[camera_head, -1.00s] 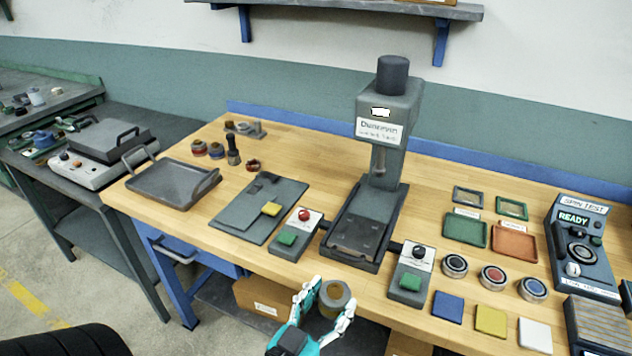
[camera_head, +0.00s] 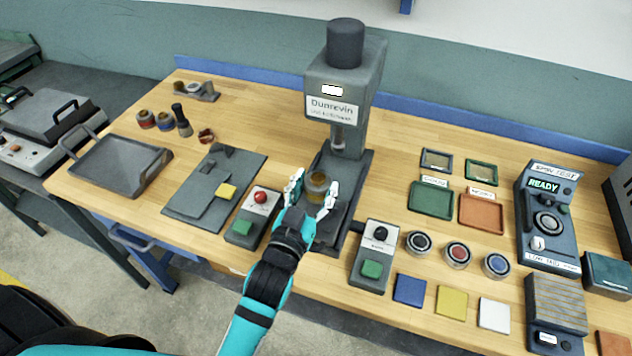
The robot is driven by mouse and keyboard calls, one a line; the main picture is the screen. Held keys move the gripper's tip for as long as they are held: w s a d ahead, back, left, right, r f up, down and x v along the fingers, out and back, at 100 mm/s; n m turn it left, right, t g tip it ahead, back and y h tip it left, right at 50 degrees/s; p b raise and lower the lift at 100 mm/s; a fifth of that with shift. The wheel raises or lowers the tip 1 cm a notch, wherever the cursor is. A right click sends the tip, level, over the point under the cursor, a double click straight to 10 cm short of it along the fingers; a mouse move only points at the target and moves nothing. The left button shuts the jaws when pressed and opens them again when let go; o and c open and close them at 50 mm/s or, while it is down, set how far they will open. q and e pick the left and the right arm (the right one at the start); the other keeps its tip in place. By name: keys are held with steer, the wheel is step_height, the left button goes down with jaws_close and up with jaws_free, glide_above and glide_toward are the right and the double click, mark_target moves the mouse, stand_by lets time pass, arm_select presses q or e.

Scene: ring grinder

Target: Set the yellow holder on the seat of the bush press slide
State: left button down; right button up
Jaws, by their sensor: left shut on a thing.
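My left gripper (camera_head: 312,200) is at the front of the bush press (camera_head: 345,85), over its dark base tray. Its white fingers are shut on the yellow holder (camera_head: 317,189), a short round piece with a dull yellowish side and grey top, which looks upright. The holder is over the slide (camera_head: 338,211), below and slightly in front of the press ram (camera_head: 338,137). The seat is hidden behind the holder and fingers. I cannot tell whether the holder touches the slide or hangs above it. My right gripper is not in view.
Two button boxes flank the press base: one with a red knob (camera_head: 260,197) on the left, one with a black knob (camera_head: 380,234) on the right. A grey plate with a yellow block (camera_head: 226,191) lies further left. Several round parts and coloured pads lie on the right.

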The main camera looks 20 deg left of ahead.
mark_target(313, 202)
arm_select(q)
steer(key=shift+f+b, duration=0.45)
steer(key=shift+b, duration=0.05)
step_height(313, 202, down, 3)
steer(key=shift+r+b, duration=0.2)
steer(key=shift+b, duration=1.05)
steer(key=shift+f+b, duration=0.55)
steer(key=shift+b, duration=0.05)
steer(key=shift+f+b, duration=0.8)
steer(key=shift+f, duration=0.4)
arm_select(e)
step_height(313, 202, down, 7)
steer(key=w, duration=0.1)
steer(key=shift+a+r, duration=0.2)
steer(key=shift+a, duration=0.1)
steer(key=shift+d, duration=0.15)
